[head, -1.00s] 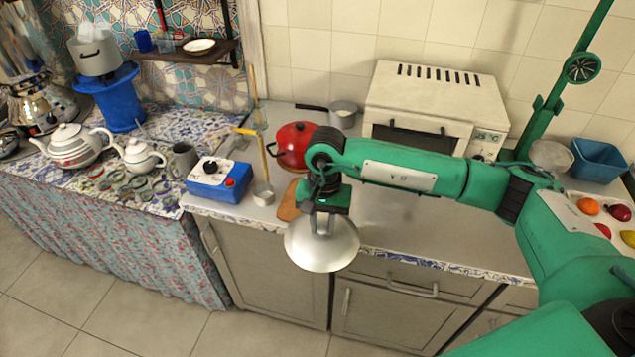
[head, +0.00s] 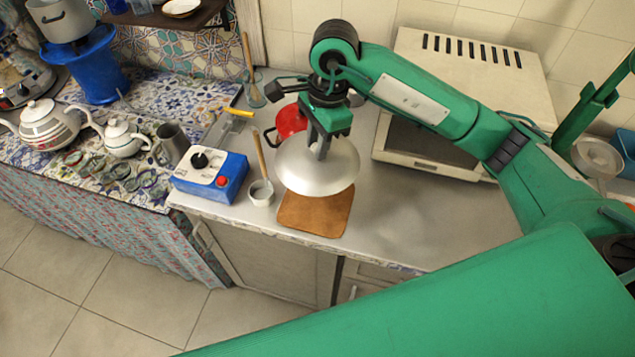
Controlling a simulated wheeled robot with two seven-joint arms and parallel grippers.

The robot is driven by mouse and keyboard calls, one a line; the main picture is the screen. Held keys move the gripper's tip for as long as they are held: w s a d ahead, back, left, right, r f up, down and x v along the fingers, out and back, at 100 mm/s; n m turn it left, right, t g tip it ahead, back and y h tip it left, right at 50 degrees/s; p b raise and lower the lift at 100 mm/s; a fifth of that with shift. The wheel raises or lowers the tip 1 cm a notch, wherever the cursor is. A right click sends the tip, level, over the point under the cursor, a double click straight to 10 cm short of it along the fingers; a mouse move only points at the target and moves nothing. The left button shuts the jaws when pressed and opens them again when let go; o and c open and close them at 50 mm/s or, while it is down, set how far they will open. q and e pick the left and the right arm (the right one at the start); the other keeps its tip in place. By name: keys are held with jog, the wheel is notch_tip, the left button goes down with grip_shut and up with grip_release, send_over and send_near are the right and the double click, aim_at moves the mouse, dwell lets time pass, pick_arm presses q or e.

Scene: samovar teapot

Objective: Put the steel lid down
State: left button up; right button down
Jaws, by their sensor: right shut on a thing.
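The steel lid (head: 317,170) is a wide, shiny dome with its rim facing down. My right gripper (head: 320,148) is shut on the top of the lid and holds it over the back part of a brown wooden board (head: 315,212). The board lies on the grey metal counter, and its front part shows below the lid's rim. I cannot tell how high the lid is above the board. My left gripper is not in the picture.
A red pot (head: 291,121) stands close behind the lid. A blue box with a knob (head: 210,178) and a small white cup (head: 261,191) stand to the left. A white oven (head: 455,95) is behind my arm. The counter (head: 400,215) right of the board is clear.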

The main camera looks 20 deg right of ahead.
notch_tip(320, 180, down, 15)
jog(key=p, duration=0.3)
jog(key=shift+f, duration=0.3)
jog(key=c, duration=1.2)
grip_release()
